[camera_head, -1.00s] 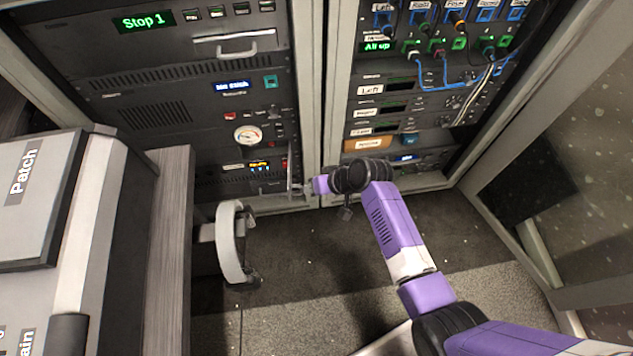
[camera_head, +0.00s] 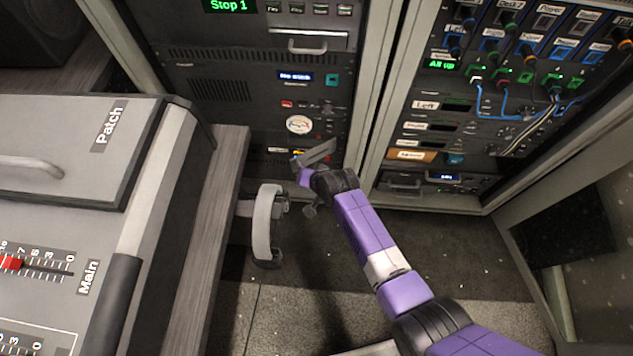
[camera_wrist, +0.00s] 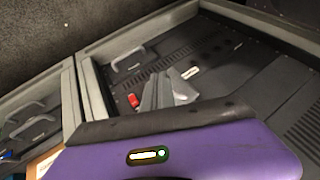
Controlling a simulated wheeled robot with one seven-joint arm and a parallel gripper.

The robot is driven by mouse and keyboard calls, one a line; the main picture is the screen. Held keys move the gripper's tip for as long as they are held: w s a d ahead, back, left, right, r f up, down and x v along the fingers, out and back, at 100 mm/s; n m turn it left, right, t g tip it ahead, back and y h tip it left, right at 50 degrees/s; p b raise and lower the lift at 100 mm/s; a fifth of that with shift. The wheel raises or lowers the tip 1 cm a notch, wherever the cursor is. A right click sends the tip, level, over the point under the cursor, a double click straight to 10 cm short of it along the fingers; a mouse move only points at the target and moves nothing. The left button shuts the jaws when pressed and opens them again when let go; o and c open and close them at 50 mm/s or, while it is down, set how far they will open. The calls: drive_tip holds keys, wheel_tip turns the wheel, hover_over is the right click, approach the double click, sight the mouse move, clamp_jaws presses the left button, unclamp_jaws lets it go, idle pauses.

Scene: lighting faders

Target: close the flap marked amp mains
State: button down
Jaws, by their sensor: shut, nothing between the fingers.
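A grey plate (camera_head: 318,152), which looks like the flap, stands out at an angle from the lower front of the left rack in the head view. Its marking cannot be read. My gripper (camera_head: 297,163) is shut and empty, low in front of that rack, close beside the plate; whether they touch cannot be told. In the wrist view the shut fingers (camera_wrist: 158,82) point at the rack front, with a red switch (camera_wrist: 132,100) to their left and a slanted grey piece, probably the flap (camera_wrist: 183,87), to their right.
The left rack carries a gauge (camera_head: 299,125) and a handle (camera_head: 307,47) above my gripper. The right rack (camera_head: 430,130) has cables hanging across it. A desk (camera_head: 215,190) and a curved grey handle-like part (camera_head: 264,225) stand at left. The floor in front is clear.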

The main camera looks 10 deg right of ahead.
drive_tip(key=shift+w+a, duration=0.6)
drive_tip(key=shift+w, duration=0.25)
